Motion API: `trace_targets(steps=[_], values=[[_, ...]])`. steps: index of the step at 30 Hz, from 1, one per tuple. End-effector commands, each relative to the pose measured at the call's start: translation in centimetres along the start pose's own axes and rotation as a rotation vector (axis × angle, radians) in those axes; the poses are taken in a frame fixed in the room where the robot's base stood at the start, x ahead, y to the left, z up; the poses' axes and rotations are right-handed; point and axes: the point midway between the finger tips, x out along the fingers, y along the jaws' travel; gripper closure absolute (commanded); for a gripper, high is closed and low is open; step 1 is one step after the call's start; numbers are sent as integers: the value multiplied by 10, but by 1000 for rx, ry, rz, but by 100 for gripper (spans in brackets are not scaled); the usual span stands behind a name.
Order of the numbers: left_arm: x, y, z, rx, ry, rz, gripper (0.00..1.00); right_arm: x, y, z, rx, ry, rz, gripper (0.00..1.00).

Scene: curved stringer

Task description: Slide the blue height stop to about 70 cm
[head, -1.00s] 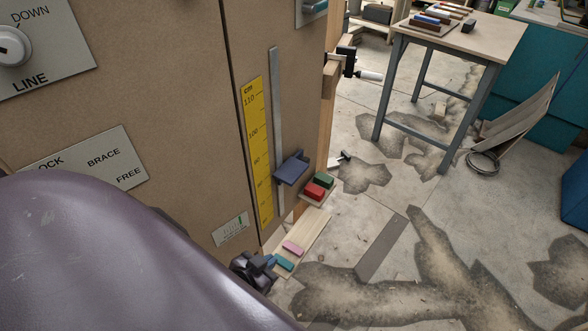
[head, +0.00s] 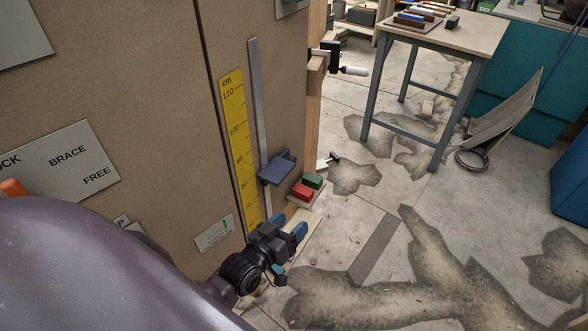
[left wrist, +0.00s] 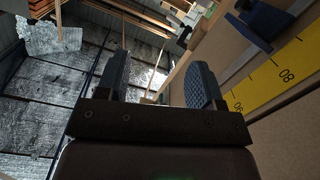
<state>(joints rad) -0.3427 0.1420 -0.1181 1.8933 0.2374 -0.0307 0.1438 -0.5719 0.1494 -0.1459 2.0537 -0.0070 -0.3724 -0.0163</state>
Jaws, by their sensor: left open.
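The blue height stop (head: 277,168) sits on a grey vertical rail (head: 257,110) on the brown panel, beside the yellow cm scale (head: 238,140). It appears around the 80 to 90 marks, though the angle makes the exact reading uncertain. My left gripper (head: 290,230) is low by the foot of the rail, below the stop and apart from it. In the left wrist view the gripper (left wrist: 158,78) is open with nothing between its fingers. There the stop (left wrist: 262,18) shows at upper right, beyond the right finger. My right gripper is not seen.
Red and green blocks (head: 308,188) lie on a small ledge beside the panel's lower edge. A black clamp (head: 330,58) juts from the wooden post (head: 313,100). A workbench (head: 450,35) stands at the back right. The stained floor right of the panel is mostly open.

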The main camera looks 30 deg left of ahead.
Motion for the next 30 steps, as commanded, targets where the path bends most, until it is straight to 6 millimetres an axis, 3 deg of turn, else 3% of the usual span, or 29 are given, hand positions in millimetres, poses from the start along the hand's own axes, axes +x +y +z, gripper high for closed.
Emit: trace_targets(steps=[1, 6, 12, 17, 23, 30], values=[[20, -1, 5, -65, 66, 20, 39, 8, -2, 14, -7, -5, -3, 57], [75, -3, -18, -309, 317, 86, 39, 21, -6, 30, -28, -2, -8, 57], [125, -16, -34, -601, 590, 144, 39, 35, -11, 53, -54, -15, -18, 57], [159, -34, -34, -834, 799, 169, 39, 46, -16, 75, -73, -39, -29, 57], [196, -64, -14, -1109, 1061, 162, 39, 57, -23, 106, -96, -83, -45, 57], [231, -98, 35, -1388, 1385, 95, 39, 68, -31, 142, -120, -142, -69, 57]])
